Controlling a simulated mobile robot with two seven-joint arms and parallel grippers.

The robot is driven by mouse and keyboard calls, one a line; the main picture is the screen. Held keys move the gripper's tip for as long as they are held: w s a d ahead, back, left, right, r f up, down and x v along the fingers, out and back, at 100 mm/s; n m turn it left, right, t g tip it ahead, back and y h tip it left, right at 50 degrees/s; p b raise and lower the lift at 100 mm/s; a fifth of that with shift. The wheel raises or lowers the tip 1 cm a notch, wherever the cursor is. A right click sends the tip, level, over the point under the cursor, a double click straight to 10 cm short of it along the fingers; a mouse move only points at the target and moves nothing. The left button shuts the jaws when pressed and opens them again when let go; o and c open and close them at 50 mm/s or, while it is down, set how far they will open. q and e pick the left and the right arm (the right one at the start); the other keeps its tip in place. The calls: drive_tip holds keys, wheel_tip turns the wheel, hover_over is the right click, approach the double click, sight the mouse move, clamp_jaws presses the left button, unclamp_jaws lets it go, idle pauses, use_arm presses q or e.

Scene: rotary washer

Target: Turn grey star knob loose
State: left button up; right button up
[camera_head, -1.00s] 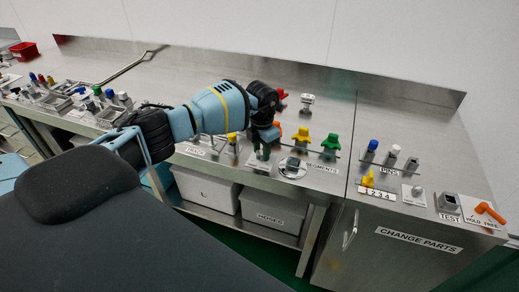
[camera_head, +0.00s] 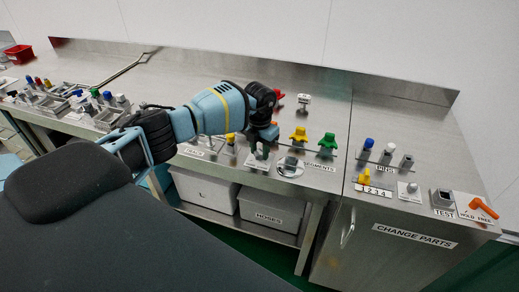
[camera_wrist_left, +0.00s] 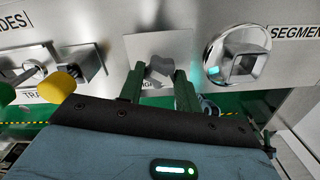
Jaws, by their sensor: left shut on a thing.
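The grey star knob (camera_wrist_left: 160,69) stands on a square steel plate (camera_wrist_left: 160,42) in the left wrist view. The dark green fingers of my left gripper (camera_wrist_left: 158,84) are on either side of it and shut on it. In the head view my left gripper (camera_head: 259,156) points down at the front edge of the bench, left of the round SEGMENTS fixture (camera_head: 290,167), and mostly hides the knob. The label below the knob is partly covered by the gripper. My right gripper is not in view.
Yellow (camera_head: 299,135) and green (camera_head: 327,145) knobs stand on a rail behind the SEGMENTS fixture. In the left wrist view a yellow-tipped part (camera_wrist_left: 58,84) is close to the gripper's left. The steel bench (camera_head: 200,80) has bare room behind the arm.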

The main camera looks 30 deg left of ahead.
sight(260, 152)
use_arm(q)
drive_tip(key=o, duration=1)
drive_tip(key=shift+c, duration=0.2)
drive_tip(key=shift+r, duration=0.1)
wheel_tip(260, 152, up, 8)
drive_tip(key=shift+f, duration=0.15)
